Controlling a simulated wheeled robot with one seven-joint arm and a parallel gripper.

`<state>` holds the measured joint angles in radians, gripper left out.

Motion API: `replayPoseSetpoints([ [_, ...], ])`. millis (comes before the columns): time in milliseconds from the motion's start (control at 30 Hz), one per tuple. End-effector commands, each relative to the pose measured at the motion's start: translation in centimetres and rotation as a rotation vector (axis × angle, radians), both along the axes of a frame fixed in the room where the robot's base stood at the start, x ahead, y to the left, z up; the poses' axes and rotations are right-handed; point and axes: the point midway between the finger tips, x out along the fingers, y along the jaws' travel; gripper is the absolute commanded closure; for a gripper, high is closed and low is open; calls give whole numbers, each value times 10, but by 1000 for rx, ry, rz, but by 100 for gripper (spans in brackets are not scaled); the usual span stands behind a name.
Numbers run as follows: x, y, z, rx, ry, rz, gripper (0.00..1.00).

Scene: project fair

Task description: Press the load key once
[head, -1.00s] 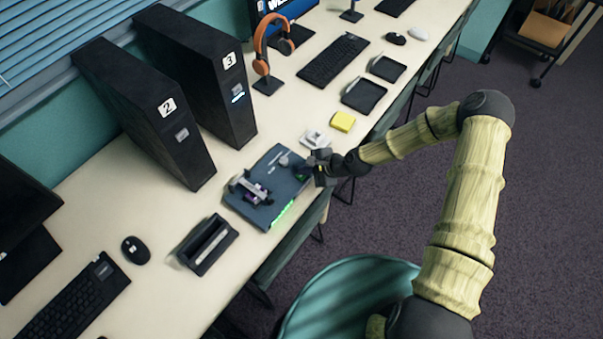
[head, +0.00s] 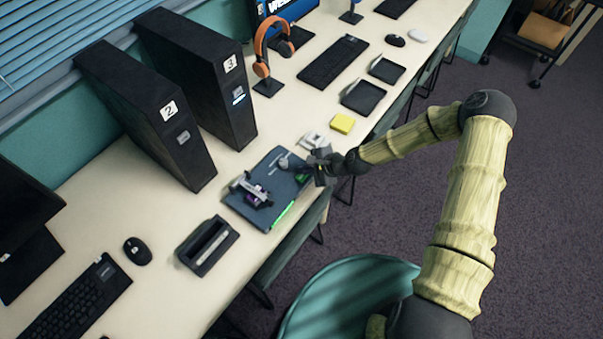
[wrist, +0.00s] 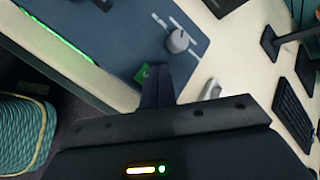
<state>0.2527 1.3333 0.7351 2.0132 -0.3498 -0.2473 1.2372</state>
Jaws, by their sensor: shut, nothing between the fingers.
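A flat dark blue device (head: 240,206) lies on the long table, with a green light strip along its front edge. A small green key (head: 302,178) with a pale mark sits at its right end; I cannot read whether it is the load key. The key also shows in the wrist view (wrist: 142,75), partly hidden by my fingers. My gripper (head: 308,171) is shut and empty, its fingertips right beside or over the key. In the wrist view my gripper (wrist: 156,72) points at the device. I cannot tell whether the fingertips touch the key.
A grey knob (wrist: 178,40) stands close to my fingers. A bracket with a purple part (head: 252,190) is on the device's left half. A white object (head: 312,141) and a yellow pad (head: 342,123) lie just beyond. Black towers (head: 150,120) stand behind. A teal chair (head: 350,290) is in front.

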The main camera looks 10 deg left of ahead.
Motion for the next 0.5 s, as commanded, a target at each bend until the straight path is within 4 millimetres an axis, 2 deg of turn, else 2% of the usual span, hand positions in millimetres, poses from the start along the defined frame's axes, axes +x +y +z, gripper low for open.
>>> replayPoseSetpoints([
  [267, 0, 0, 0, 0, 0, 0, 100],
  [500, 0, 0, 17, 0, 1, -1, 100],
])
